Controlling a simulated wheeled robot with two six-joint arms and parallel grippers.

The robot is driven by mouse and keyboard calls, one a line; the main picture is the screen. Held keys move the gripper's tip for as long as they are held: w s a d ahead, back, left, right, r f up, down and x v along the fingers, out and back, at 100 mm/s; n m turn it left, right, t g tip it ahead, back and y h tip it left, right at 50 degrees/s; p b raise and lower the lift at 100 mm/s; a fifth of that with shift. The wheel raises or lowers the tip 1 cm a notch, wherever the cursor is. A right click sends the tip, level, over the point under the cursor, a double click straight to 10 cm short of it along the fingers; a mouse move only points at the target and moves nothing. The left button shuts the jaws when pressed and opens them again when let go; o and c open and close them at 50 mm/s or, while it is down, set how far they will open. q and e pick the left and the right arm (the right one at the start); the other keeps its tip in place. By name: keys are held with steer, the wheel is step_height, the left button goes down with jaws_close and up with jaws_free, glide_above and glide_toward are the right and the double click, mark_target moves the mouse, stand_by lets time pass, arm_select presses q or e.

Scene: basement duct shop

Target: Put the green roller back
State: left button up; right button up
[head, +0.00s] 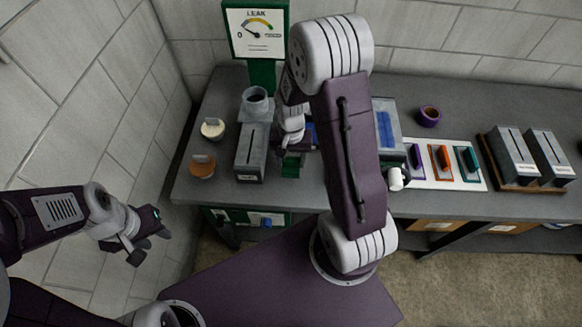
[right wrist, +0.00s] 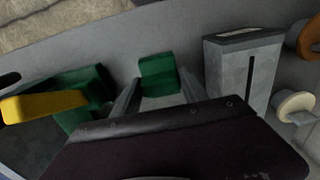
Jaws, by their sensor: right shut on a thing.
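My right gripper (head: 293,150) is over the bench, left of the middle, beside a grey slotted box. In the right wrist view its two fingers (right wrist: 160,90) close on a green block-like piece (right wrist: 158,74), which I take as the green roller; its other parts are hidden. A green piece (head: 291,168) also shows below the gripper in the head view. My left gripper (head: 151,244) is open and empty, off the bench.
The grey slotted box (head: 249,160) stands close left of the right gripper. A leak gauge (head: 257,32) stands behind. A purple tape roll (head: 429,116) and two grey boxes on a wooden tray (head: 500,179) are to the right. A yellow lever (right wrist: 45,105) shows in the wrist view.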

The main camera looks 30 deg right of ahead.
mark_target(291, 168)
steer(key=f, duration=0.3)
steer(key=shift+s+f, duration=0.2)
steer(key=shift+f, duration=0.2)
steer(key=shift+w+a+f, duration=0.1)
steer(key=shift+w, duration=0.1)
steer(key=shift+s+f, duration=0.1)
steer(key=shift+f, duration=0.05)
steer(key=o, duration=1.2)
steer(key=shift+s, duration=0.1)
